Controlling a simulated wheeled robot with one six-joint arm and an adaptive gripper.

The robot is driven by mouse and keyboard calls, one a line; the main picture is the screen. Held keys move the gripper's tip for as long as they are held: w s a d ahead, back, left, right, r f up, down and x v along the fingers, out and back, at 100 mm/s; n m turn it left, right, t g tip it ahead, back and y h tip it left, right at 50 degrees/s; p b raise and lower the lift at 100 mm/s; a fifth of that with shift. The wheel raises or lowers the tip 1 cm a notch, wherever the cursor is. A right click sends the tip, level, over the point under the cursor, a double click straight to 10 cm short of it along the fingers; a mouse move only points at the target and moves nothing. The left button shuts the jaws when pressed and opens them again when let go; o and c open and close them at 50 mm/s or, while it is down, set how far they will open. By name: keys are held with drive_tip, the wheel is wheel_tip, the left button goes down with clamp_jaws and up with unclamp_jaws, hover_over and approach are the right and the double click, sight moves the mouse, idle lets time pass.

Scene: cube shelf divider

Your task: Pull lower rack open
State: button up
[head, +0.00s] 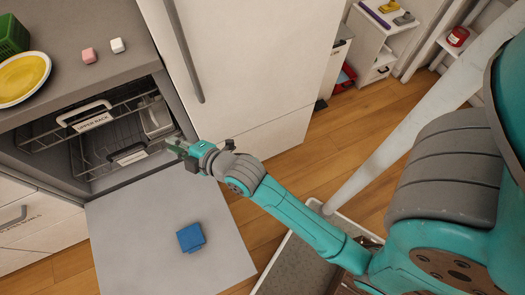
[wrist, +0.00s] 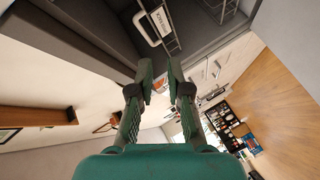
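The lower rack (head: 95,160) is a wire rack low inside the open dishwasher, under the upper rack. Its pale handle (head: 128,154) faces the front. My gripper (head: 178,151) is at the right side of the dishwasher opening, right of that handle and apart from it in the picture. In the wrist view my gripper (wrist: 160,72) has its two fingers apart with nothing between them. A pale labelled rack handle (wrist: 154,27) shows beyond the fingertips there; I cannot tell for sure which rack it belongs to.
The upper rack (head: 55,130) has a labelled handle (head: 90,121). The dishwasher door (head: 140,240) lies folded down with a blue cloth-like block (head: 190,238) on it. A yellow plate (head: 22,77), green basket (head: 10,37) and two small blocks stand on the counter (head: 75,20). A white fridge (head: 250,60) stands right.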

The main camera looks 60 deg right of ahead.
drive_tip(key=s+d+m+h, duration=0.1)
drive_tip(key=s+m, duration=1.1)
drive_tip(key=s, duration=2.1)
drive_tip(key=shift+s+d+f+m, duration=0.3)
drive_tip(key=shift+s+d, duration=0.1)
drive_tip(key=shift+o, duration=1)
drive_tip(key=shift+s+r+m, duration=0.3)
drive_tip(key=shift+s+r, duration=0.05)
drive_tip(key=shift+s, duration=0.15)
